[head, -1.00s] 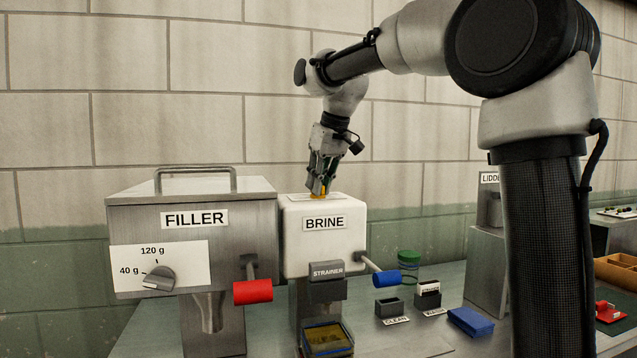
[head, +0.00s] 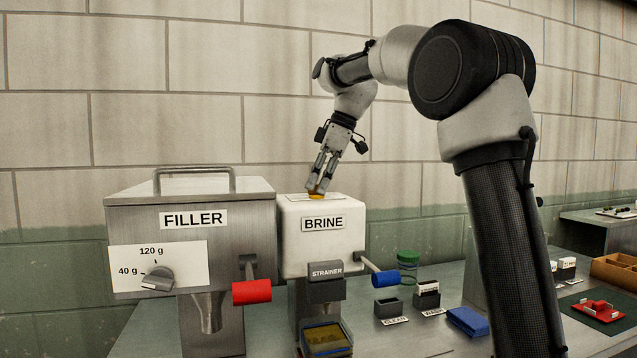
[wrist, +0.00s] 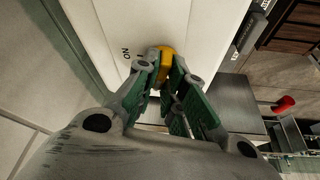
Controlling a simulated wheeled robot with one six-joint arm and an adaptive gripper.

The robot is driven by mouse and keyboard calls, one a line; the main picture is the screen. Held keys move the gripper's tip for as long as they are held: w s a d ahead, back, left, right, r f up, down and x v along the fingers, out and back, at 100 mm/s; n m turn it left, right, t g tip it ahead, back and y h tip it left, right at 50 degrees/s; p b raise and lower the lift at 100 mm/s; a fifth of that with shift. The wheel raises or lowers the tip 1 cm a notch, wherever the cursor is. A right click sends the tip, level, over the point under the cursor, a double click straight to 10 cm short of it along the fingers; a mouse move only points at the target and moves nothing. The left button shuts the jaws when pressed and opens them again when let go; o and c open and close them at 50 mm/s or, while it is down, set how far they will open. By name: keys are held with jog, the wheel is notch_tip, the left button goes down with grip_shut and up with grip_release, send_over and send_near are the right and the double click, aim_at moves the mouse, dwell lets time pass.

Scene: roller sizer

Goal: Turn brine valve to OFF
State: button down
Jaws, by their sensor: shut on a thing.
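The brine valve is a small yellow knob (head: 316,195) on top of the white BRINE tank (head: 345,245). My gripper (head: 319,188) reaches down from above, tilted, and is shut on the knob. In the wrist view, the yellow knob (wrist: 166,62) sits between my fingertips (wrist: 165,74). The word ON shows on the plate beside the knob, to its left in that view. No OFF mark is visible, and my fingers hide part of the knob, so I cannot tell its exact pointing direction.
The steel FILLER (head: 235,240) with its top handle stands left of the tank. A red lever (head: 252,292) and a blue lever (head: 386,278) stick out in front. The wall is close behind.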

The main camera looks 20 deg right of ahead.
jog(key=shift+n+g, duration=0.4)
jog(key=shift+n, duration=0.7)
jog(key=c, duration=1.5)
grip_release()
jog(key=shift+d+r, duration=0.1)
jog(key=v, duration=1.1)
jog(key=shift+d+r, duration=0.2)
jog(key=shift+r, duration=0.15)
